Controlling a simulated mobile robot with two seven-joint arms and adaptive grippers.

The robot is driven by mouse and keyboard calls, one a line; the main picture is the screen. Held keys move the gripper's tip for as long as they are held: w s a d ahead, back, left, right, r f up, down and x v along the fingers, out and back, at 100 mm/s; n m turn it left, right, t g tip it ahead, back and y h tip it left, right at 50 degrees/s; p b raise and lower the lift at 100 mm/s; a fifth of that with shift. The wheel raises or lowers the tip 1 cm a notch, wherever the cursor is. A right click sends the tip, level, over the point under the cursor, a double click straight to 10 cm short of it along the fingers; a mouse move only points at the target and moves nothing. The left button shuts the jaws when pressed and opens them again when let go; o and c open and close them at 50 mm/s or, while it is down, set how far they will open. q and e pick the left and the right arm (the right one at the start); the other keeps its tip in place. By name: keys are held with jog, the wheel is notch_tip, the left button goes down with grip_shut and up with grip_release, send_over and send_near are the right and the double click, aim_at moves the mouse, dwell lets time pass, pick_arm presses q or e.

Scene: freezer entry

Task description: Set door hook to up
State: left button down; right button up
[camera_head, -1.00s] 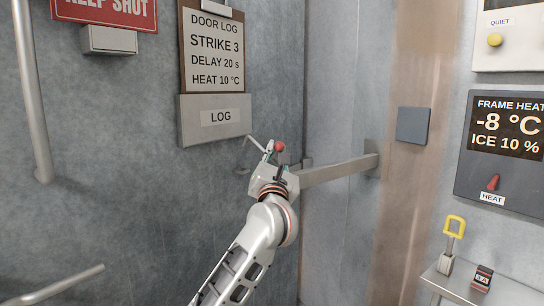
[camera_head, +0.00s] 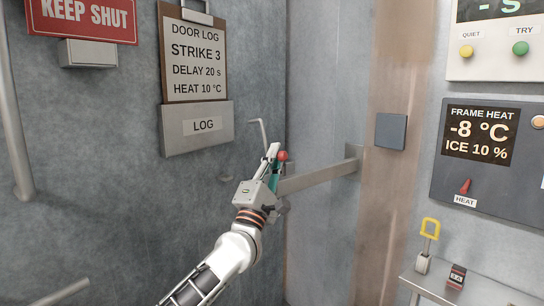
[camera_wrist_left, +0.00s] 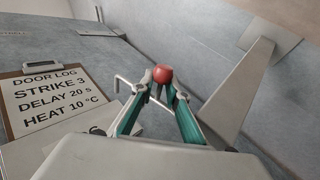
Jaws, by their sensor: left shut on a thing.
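The door hook is a thin bent metal rod (camera_head: 264,132) with a red ball knob (camera_head: 282,155) beside it. In the head view its bent end stands up, clear of the grey wall panel's small fitting (camera_head: 227,178). My left gripper (camera_head: 274,163) is shut at the red knob, its fingers pointing up. In the left wrist view the knob (camera_wrist_left: 162,74) sits between the fingertips (camera_wrist_left: 163,88), and the rod (camera_wrist_left: 130,86) sticks out to the left. The fingers hide the hook's pivot and where the rod joins the knob. My right gripper is not in view.
A metal bar (camera_head: 318,177) runs right from behind the gripper to a bracket. The log box (camera_head: 175,133) and door log board (camera_head: 220,60) are on the left. A frame heat panel (camera_head: 500,180) and a small shelf (camera_head: 428,287) are on the right.

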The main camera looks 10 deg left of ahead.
pick_arm(q)
jog(key=shift+s+d+f+m+h, duration=0.15)
jog(key=shift+d+m+h, duration=0.2)
jog(key=shift+m+h, duration=0.35)
